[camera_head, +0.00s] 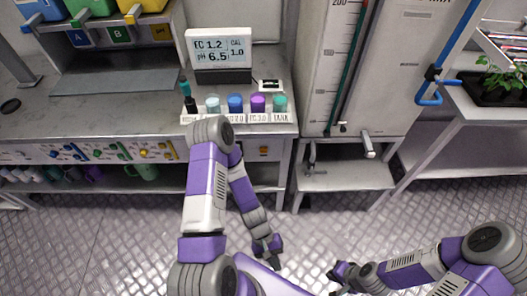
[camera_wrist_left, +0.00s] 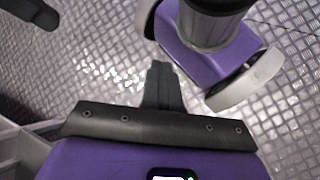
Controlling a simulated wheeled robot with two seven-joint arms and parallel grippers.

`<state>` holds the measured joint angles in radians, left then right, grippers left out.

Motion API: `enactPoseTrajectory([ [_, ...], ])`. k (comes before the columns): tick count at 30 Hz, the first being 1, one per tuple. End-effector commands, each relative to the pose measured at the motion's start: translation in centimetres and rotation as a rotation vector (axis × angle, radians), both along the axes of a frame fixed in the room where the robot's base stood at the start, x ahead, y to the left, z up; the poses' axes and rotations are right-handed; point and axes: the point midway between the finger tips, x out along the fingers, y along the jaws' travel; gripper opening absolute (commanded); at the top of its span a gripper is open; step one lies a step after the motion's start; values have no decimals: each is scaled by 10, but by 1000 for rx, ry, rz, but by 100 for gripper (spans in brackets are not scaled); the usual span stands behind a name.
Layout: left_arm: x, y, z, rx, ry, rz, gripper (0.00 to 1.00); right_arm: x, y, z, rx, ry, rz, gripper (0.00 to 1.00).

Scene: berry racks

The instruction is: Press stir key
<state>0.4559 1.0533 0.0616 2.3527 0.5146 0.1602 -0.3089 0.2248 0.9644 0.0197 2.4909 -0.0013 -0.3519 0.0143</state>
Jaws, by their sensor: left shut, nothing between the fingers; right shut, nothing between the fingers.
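I cannot make out a key marked stir. A small white device with a dark face (camera_head: 270,86) lies on the bench beside the meter (camera_head: 219,50), which reads EC 1.2, pH 6.5 and CAL 1.0; either may bear keys, too small to tell. My left gripper (camera_head: 272,252) hangs low over the floor in front of the bench, well apart from both. In the left wrist view its fingers (camera_wrist_left: 162,85) are together and empty, pointing at the floor. My right gripper (camera_head: 338,276) is also low, to the right, shut and empty.
Several coloured-capped containers (camera_head: 236,103) stand in a labelled rack at the bench's front edge, with a dark probe (camera_head: 188,98) at its left. A tall graduated tank (camera_head: 365,60) stands right of the bench. Open metal floor (camera_head: 110,225) lies in front.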

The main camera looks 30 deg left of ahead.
Motion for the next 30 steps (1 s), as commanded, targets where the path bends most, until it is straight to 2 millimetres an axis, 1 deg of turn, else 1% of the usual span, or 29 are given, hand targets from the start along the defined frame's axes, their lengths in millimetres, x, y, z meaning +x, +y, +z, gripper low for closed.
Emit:
enactPoseTrajectory([
  [1,2,-9,4,-97,77,97,0,0,0,-1,0,0,0,0],
  [2,5,-15,9,-161,114,154,0,0,0,-1,0,0,0,0],
  [4,25,-27,22,-321,164,304,0,0,0,-2,0,0,0,0],
  [5,37,-29,28,-392,171,375,0,0,0,-2,0,0,0,0],
  [6,56,-30,35,-486,168,478,0,0,0,-2,0,0,0,0],
  [8,90,-22,45,-623,131,642,0,0,0,-3,0,0,0,0],
  [9,114,-11,51,-708,87,759,0,0,0,-3,0,0,0,0],
  [11,148,13,57,-813,-3,926,0,0,0,-4,0,0,0,0],
  [12,167,33,60,-865,-71,1028,0,0,0,-4,0,0,0,0],
  [14,189,63,62,-922,-176,1166,0,0,0,-4,0,0,0,0],
  [15,200,84,63,-948,-245,1248,0,0,0,-4,0,0,0,0],
  [18,217,129,63,-980,-398,1411,0,0,0,-5,0,0,0,0],
  [21,223,161,63,-984,-514,1517,0,0,0,-5,0,0,0,0],
  [22,224,168,63,-984,-538,1539,0,0,0,-5,0,0,0,0],
  [25,225,183,63,-981,-591,1585,0,0,0,-5,0,0,0,0],
  [27,226,186,63,-979,-604,1596,0,0,0,-5,0,0,0,0],
  [30,226,187,63,-978,-606,1598,0,0,0,-5,0,0,0,0],
])
